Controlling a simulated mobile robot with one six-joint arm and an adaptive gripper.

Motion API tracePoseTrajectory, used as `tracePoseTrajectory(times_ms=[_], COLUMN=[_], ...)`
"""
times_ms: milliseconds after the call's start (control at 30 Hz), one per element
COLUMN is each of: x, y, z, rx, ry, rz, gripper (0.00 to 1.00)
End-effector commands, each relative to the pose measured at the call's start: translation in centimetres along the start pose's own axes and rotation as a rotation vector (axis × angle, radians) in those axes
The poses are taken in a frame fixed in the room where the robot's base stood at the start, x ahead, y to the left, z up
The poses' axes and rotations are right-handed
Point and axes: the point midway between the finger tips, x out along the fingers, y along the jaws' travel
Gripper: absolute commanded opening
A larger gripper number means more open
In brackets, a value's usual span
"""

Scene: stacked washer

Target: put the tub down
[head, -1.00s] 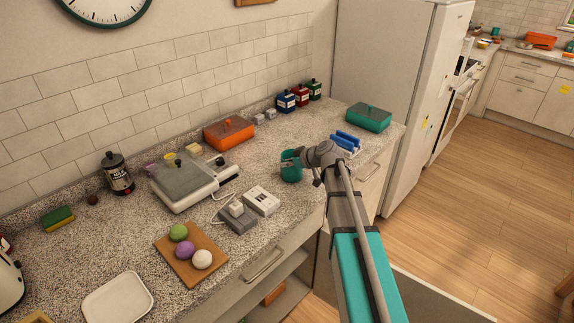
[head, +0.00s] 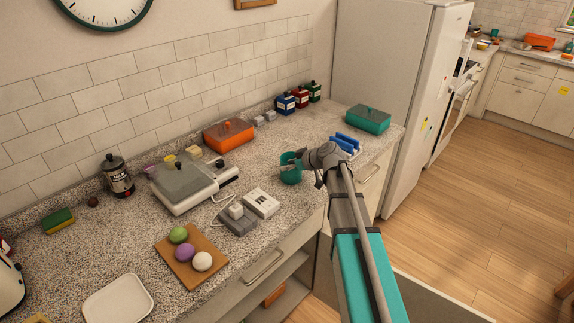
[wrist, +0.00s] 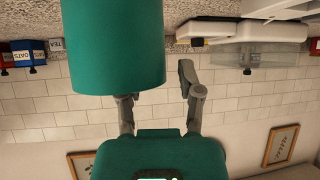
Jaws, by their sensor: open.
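The teal tub (head: 291,177) stands upright on the speckled counter near its front edge. In the wrist view, which is upside down, the tub (wrist: 112,45) fills the upper left. My gripper (head: 289,164) is open at the tub, with its fingers around the tub's upper part in the head view. In the wrist view one finger stands clear of the tub's right side, with a gap. The other finger's tip is hidden by the tub, so I cannot tell if it touches.
A white scale-like appliance (head: 190,182), a grey box (head: 238,220) and a white box (head: 262,202) lie to the left. A blue rack (head: 346,142) and a teal lidded box (head: 368,119) are to the right. The counter behind the tub is clear.

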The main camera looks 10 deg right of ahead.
Motion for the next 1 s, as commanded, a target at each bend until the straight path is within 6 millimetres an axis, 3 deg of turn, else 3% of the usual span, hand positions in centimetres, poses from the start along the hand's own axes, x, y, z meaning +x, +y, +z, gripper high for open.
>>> tracePoseTrajectory(times_ms=[600,1000], x=[-8.8,-11.0], y=[-0.1,0.0], z=[-0.3,0.0], rx=[0.0,-0.001], ry=[0.001,0.001], rz=[0.0,-0.001], gripper=[0.47,0.47])
